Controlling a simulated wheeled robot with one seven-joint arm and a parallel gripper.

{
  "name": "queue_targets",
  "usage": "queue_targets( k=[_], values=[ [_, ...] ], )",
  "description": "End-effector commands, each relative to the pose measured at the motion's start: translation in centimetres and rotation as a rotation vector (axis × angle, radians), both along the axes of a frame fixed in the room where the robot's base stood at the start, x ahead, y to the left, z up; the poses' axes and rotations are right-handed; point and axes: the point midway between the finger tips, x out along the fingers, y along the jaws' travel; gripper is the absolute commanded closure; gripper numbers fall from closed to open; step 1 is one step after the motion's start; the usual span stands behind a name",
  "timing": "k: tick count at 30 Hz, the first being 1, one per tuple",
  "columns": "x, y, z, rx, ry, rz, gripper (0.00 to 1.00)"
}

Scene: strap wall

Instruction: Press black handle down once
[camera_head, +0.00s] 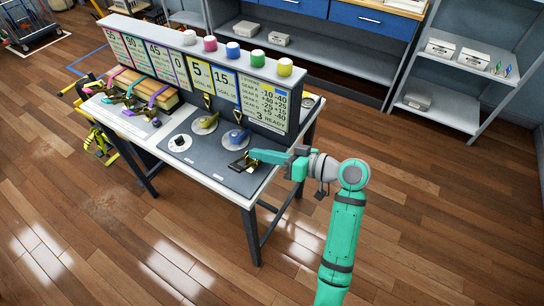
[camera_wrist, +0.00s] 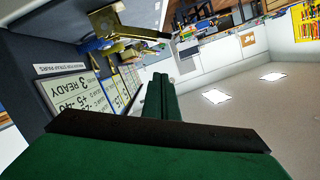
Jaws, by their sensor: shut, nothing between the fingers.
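The black handle (camera_head: 239,164) is a small black lever with a gold bracket at the near right corner of the grey control panel. My gripper (camera_head: 253,154) is shut and empty, its green fingers pointing left with their tips close beside the handle. I cannot tell whether they touch it. In the wrist view the closed fingers (camera_wrist: 160,78) run up the middle, and a gold bracket with a dark lever (camera_wrist: 146,33) shows above and left of their tips.
A blue handle (camera_head: 237,138), a yellow handle (camera_head: 206,123) and a dial (camera_head: 180,142) share the panel. Behind stands an upright board (camera_head: 265,103) reading "3 READY", with several coloured knobs on top. Straps (camera_head: 152,96) lie at the left. The floor right of the table is clear.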

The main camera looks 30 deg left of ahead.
Motion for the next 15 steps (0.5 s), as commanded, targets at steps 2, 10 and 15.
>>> queue_targets(
  k=[2,10,15],
  values=[
    [-0.1,1.5,-0.3,0.0,0.0,0.002,1.0],
    [-1.0,4.1,-2.5,0.001,0.004,-0.003,1.0],
    [-1.8,4.1,-3.9,0.0,0.002,-0.002,1.0]
  ],
)
